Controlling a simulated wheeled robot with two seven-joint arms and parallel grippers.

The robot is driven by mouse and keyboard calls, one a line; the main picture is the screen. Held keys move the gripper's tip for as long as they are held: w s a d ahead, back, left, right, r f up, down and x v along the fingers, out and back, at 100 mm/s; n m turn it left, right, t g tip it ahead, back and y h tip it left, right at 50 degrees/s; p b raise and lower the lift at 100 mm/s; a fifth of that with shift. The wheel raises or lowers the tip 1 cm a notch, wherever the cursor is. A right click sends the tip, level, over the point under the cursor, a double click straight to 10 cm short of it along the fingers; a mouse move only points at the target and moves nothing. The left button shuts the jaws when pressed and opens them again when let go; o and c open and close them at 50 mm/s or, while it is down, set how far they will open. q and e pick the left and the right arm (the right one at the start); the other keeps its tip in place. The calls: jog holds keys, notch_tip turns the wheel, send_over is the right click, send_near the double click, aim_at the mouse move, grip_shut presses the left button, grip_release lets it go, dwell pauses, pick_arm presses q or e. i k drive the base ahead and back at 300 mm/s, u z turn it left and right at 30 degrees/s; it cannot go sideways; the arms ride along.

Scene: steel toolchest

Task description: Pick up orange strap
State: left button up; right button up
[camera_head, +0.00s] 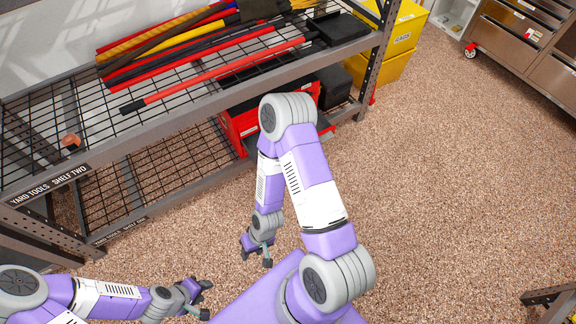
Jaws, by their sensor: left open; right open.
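A small orange-brown item (71,141), which looks like the orange strap, lies on the wire deck of the upper shelf at the left. It is too small to make out its shape. My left gripper (205,299) is open and empty at the bottom, in front of the shelving and well apart from the item. My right gripper (256,256) is open and empty over the floor, to the right of the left gripper and also far from the item.
The steel shelf unit (150,136) has a raised front beam. Long-handled tools (210,75) lie along its upper deck. A red toolbox (240,126) is on the lower level, partly behind my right arm. Yellow bins (405,35) and a steel toolchest (515,40) stand farther right.

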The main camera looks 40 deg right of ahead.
aim_at(70, 142)
jog(key=z, duration=0.55)
jog(key=i, duration=0.45)
jog(key=z, duration=0.9)
jog(key=i, duration=0.45)
jog(key=u, duration=2.85)
jog(key=i, duration=1.3)
jog(key=z, duration=0.5)
